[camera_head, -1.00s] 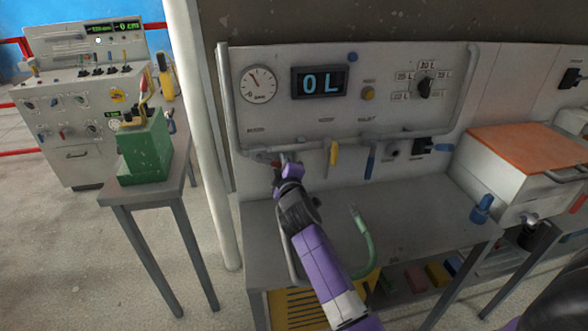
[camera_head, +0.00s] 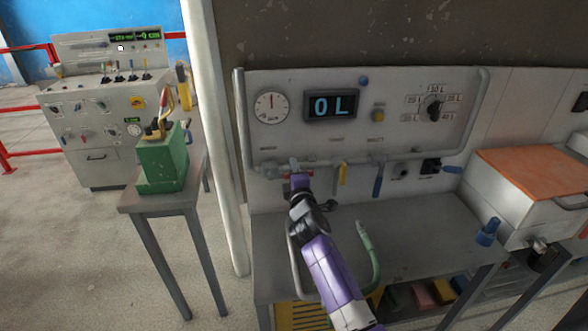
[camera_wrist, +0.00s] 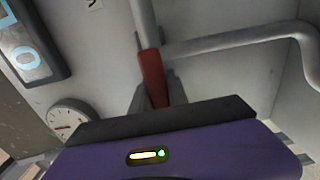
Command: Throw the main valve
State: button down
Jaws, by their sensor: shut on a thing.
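The main valve's red handle (camera_wrist: 152,72) hangs from the grey pipe (camera_wrist: 146,25) in the wrist view. My gripper (camera_wrist: 157,92) is shut on this handle, with one dark finger on each side. In the head view my gripper (camera_head: 299,177) is at the left end of the pipe (camera_head: 320,164) under the panel and hides most of the handle. The round gauge (camera_head: 271,106) has its needle pointing about straight up. The display (camera_head: 331,106) reads 0 L.
A yellow handle (camera_head: 343,175) and a blue handle (camera_head: 378,180) hang to the right of my gripper. A green hose end (camera_head: 368,250) rises from the bench (camera_head: 415,215). An orange-lidded box (camera_head: 530,180) stands at the right. A green device (camera_head: 162,163) sits on a side stand.

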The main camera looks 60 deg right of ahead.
jog(key=shift+r, duration=0.1)
jog(key=c, duration=1.3)
grip_release()
jog(key=shift+a, duration=0.1)
jog(key=b+v, duration=0.1)
jog(key=v, duration=0.6)
jog(key=shift+s+a, duration=0.2)
jog(key=shift+s, duration=0.05)
